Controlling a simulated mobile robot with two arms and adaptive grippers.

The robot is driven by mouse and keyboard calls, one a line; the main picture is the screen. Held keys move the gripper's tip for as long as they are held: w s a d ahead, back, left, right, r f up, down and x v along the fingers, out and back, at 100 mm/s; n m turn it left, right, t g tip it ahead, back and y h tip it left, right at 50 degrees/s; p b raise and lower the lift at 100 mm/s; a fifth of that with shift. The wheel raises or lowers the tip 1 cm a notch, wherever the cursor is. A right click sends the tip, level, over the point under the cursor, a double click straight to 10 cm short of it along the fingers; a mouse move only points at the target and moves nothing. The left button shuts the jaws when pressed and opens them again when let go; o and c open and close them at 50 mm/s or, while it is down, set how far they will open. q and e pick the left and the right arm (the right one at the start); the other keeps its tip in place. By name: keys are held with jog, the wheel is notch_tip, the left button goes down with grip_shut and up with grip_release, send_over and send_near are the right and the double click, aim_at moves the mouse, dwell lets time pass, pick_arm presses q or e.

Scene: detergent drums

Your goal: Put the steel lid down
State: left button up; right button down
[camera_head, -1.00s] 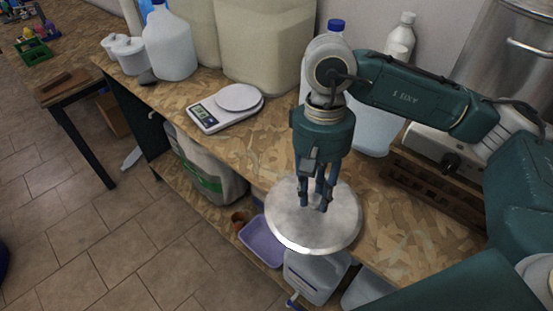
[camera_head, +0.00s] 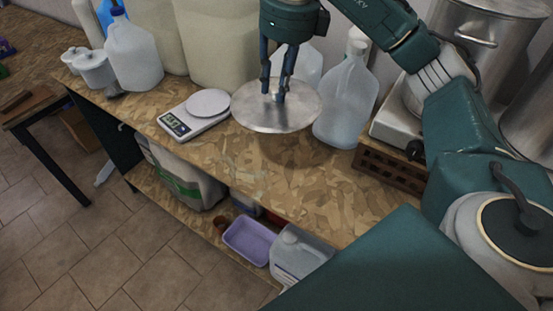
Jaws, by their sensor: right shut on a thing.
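The steel lid (camera_head: 258,115) is a round, flat metal disc in the head view. My right gripper (camera_head: 275,92) is shut on the small knob at its middle, from above. The lid hangs roughly level, and a shadow shows on the worktop (camera_head: 300,190) below and right of it, so it appears to be above the wood. Its left edge is close to the scale, and its right edge is in front of a clear jug. The knob is mostly hidden by the fingers. My left gripper is not in view.
A white scale (camera_head: 190,118) stands left of the lid. A translucent jug (camera_head: 347,100) and a steel pot (camera_head: 480,40) on a white unit stand to the right, by a brown crate (camera_head: 392,172). The worktop's front right is clear. A purple tub (camera_head: 250,240) sits on the lower shelf.

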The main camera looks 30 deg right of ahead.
aim_at(278, 104)
jog(key=shift+d+m, duration=0.1)
jog(key=shift+m, duration=0.3)
jog(key=shift+f, duration=0.2)
notch_tip(278, 104, down, 5)
jog(key=shift+s+b, duration=0.1)
jog(key=shift+b, duration=0.45)
notch_tip(278, 104, down, 10)
jog(key=shift+f+p, duration=0.1)
jog(key=shift+p, duration=1.1)
notch_tip(278, 104, down, 4)
jog(key=shift+r+p, duration=0.1)
jog(key=shift+p, duration=0.45)
jog(key=shift+f, duration=0.25)
